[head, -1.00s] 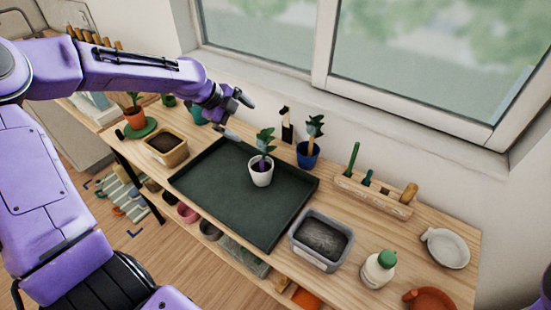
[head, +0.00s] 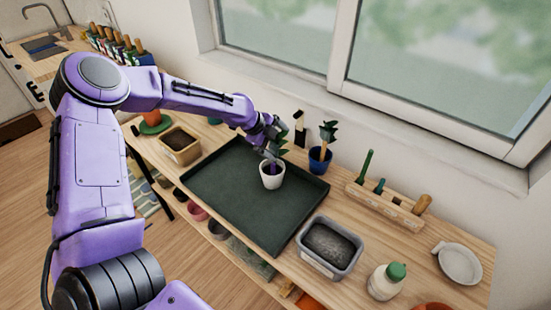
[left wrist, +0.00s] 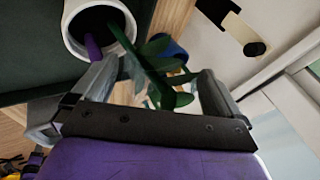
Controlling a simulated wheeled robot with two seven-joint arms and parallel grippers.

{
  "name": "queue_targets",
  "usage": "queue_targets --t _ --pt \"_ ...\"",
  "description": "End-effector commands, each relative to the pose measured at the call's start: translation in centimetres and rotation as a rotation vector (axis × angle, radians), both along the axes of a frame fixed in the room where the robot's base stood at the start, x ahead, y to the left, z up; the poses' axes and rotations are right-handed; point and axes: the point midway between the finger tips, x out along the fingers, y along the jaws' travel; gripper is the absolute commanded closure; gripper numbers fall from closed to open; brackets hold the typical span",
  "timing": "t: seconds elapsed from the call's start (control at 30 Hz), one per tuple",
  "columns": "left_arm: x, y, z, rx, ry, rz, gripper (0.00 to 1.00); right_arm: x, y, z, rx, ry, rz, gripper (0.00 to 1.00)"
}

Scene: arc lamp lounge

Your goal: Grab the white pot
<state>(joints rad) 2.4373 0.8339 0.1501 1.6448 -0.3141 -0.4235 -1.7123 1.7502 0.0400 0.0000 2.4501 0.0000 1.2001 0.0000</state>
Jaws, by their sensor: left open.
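The white pot (head: 270,182) stands upright on the dark green tray (head: 225,210), holding a leafy plant and a purple stake. My left gripper (head: 272,142) is open, just above and behind the pot at its leaves. In the left wrist view the white pot (left wrist: 70,38) shows at the upper left, beside one finger. Green leaves (left wrist: 160,75) lie in the space between the open fingers of the left gripper (left wrist: 150,85). I cannot tell whether they touch the fingers. My right gripper is out of view.
A blue pot (head: 319,160) with a plant stands behind the tray, close to the left gripper. A grey soil tub (head: 328,262), a green-capped bottle (head: 385,283) and a wooden tool rack (head: 384,207) are to the right. The tray's front is clear.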

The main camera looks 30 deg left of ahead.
Motion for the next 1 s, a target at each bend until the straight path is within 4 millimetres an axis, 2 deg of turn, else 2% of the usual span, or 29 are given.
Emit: queue_targets --t 0.2,0.23,0.47,0.5,0.53,0.83,0.93,1.0 --pt "0.1 -0.1 -0.1 -0.001 -0.002 0.0 0.0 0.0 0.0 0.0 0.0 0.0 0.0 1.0" --pt "0.1 -0.1 -0.1 -0.001 -0.001 0.0 0.03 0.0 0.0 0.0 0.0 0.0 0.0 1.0" --pt "0.1 -0.1 -0.1 -0.001 -0.001 0.0 0.78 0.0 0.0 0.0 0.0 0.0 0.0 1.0" --pt "0.1 -0.1 -0.1 -0.001 -0.001 0.0 0.91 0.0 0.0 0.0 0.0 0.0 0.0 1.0" --pt "0.2 -0.1 0.0 -0.001 -0.003 0.0 0.95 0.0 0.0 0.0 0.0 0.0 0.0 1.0" --pt "0.2 -0.1 0.3 0.0 -0.004 -0.001 0.95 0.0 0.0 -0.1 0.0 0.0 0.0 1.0" --pt "0.2 -0.1 1.4 0.0 -0.006 -0.002 0.95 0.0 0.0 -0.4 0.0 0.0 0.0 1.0" --pt "0.2 -0.1 2.8 0.001 -0.008 -0.002 0.95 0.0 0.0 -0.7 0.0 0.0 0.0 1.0"
